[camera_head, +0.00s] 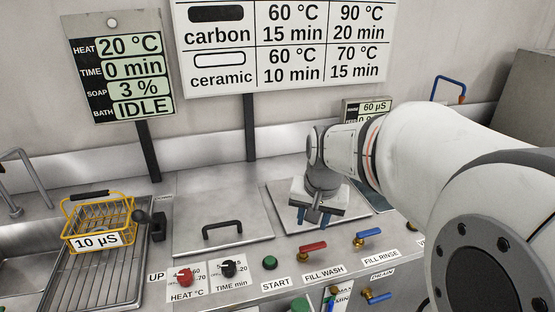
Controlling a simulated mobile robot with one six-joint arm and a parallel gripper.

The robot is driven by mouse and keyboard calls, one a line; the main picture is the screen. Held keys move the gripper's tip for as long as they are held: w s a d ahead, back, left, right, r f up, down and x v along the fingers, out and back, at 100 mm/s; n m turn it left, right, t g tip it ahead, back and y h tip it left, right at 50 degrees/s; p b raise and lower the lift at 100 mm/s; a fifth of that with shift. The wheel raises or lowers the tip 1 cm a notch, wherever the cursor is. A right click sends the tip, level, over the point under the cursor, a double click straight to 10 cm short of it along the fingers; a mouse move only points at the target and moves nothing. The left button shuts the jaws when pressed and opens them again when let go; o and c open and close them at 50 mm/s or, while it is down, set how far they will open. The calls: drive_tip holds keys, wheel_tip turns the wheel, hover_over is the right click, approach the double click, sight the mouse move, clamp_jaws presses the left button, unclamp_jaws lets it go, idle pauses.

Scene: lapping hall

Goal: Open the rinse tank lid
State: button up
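A flat steel lid (276,193) lies closed on the deck right of centre, above the FILL WASH and FILL RINSE labels; I take it for the rinse tank lid. My gripper (311,216) points down over this lid and covers its middle. Its blue fingertips show apart, with a gap between them. Any handle on this lid is hidden behind the gripper, and I cannot tell whether the fingers touch it. A second steel lid (205,190) with a black bar handle (222,228) lies closed to the left.
A yellow wire basket (98,221) stands on the drainboard (85,275) at left. Red (312,247) and blue (367,237) valve levers, knobs and a green START button (270,262) line the front. My arm fills the right side.

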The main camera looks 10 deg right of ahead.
drive_tip(key=w+d+f+m+p, duration=0.1)
drive_tip(key=w+d+f+m, duration=0.45)
drive_tip(key=w+d, duration=0.4)
drive_tip(key=w+d+f+m, duration=0.4)
drive_tip(key=w+d+m, duration=0.3)
drive_tip(key=w, duration=0.6)
drive_tip(key=x, duration=0.5)
drive_tip(key=p+x, duration=0.1)
drive_tip(key=x, duration=0.1)
drive_tip(key=shift+s+f, duration=0.2)
drive_tip(key=shift+f, duration=0.25)
drive_tip(key=shift+c, duration=0.3)
clamp_jaws()
